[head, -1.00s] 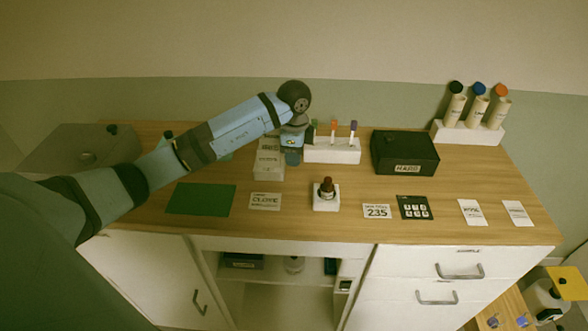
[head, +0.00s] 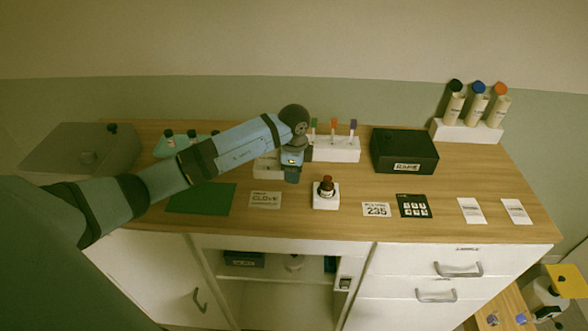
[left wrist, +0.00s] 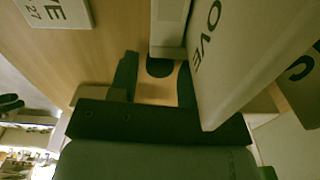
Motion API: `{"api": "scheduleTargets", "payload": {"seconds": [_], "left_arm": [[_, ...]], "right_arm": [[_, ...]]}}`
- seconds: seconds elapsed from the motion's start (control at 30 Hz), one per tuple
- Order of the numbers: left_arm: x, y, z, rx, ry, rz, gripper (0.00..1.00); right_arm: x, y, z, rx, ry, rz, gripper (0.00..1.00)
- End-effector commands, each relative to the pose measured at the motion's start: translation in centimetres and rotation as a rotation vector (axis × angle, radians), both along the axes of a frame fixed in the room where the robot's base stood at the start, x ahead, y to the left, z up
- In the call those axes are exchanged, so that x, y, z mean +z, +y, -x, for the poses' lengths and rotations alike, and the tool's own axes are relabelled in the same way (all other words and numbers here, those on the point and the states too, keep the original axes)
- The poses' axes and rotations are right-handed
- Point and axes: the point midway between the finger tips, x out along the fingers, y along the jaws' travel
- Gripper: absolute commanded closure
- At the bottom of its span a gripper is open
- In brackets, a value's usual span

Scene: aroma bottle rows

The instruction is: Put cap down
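My left gripper (head: 292,178) points down at the front right of a low white block (head: 266,170), behind the white label cards. In the left wrist view its two dark fingers (left wrist: 157,80) stand apart. A dark rounded piece (left wrist: 160,67) shows between the fingertips, at the end of a white part, with gaps on both sides. It may be the cap, but I cannot tell. A small amber bottle (head: 326,189) with a reddish-brown top stands in a white holder (head: 326,203), right of the gripper. My right gripper is not in view.
A white rack (head: 335,155) with several coloured-top vials and a black box (head: 405,153) stand behind and right. A green mat (head: 201,198) lies left; a card reading CLOVE (head: 264,200) lies in front. The right front holds more flat cards with clear wood between.

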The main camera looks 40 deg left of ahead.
Motion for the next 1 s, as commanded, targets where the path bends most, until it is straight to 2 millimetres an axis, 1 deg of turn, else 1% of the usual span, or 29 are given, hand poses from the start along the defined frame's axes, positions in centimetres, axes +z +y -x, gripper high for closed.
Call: {"api": "scheduleTargets", "payload": {"seconds": [0.27,0.37,0.43,0.57,0.8,0.9,1.0], "left_arm": [[0.1,0.0,0.0,0.000,0.000,0.000,0.46],[0.5,0.0,0.0,0.000,-0.001,0.000,0.46],[1.0,0.0,0.0,0.000,-0.001,0.000,0.46],[3.3,0.0,-0.1,0.000,-0.004,-0.001,0.46],[8.6,0.0,-0.1,0.000,-0.004,0.000,0.46],[10.3,0.0,-0.1,-0.001,-0.004,-0.001,0.46],[11.5,0.0,0.0,0.000,-0.001,0.000,0.46]], "right_arm": [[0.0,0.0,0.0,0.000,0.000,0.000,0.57],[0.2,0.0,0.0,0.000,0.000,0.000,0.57],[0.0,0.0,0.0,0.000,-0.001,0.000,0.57],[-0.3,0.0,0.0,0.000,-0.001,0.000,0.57],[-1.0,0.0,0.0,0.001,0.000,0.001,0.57],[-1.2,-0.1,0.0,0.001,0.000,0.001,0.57],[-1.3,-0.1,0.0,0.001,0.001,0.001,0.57]]}}
